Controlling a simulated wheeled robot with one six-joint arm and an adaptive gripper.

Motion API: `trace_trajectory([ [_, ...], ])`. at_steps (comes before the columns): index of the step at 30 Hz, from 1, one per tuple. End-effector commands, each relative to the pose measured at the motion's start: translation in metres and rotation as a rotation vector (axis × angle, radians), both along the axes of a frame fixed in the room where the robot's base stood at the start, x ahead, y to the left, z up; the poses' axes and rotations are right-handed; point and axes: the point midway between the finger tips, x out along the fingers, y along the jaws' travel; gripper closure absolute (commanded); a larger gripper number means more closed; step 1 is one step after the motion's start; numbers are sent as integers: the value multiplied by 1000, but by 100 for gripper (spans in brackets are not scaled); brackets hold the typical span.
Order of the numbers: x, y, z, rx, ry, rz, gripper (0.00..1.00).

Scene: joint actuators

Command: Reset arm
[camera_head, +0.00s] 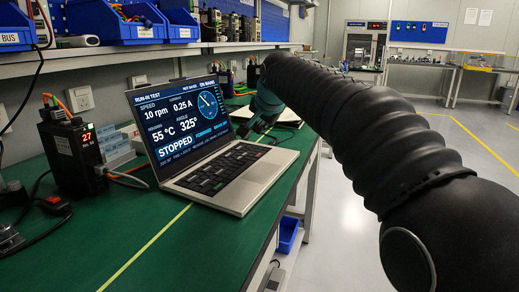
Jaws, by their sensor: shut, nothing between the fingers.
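My arm reaches in from the right, wrapped in a black ribbed sleeve. My gripper (259,122) is at its far end, just behind the right edge of the laptop screen, above the green bench. It is small in the picture and partly hidden by the laptop, and its fingers look shut with nothing held. The open laptop (222,182) stands on the bench in front of it. Its screen reads "RUN-IN TEST", 10 rpm, 0.25 A, 55 °C, angle 325° and "STOPPED".
A black box with a red "27" display (77,150) stands left of the laptop with cables. Blue bins (118,22) line the shelf above. A pale flat item (278,115) lies behind the laptop. The bench's right edge drops to open grey floor (345,240). A blue bin (288,235) sits below.

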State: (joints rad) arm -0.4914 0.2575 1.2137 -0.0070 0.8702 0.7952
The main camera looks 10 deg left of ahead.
Motion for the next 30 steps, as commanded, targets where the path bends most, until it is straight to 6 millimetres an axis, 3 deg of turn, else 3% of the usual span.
trace_trajectory([
  [16,0,0,-1,0,0,0,100],
  [19,-3,-8,1,-8,0,0,100],
  [23,-20,-42,4,-49,1,1,100],
  [30,-87,-138,-7,-181,18,20,100],
])
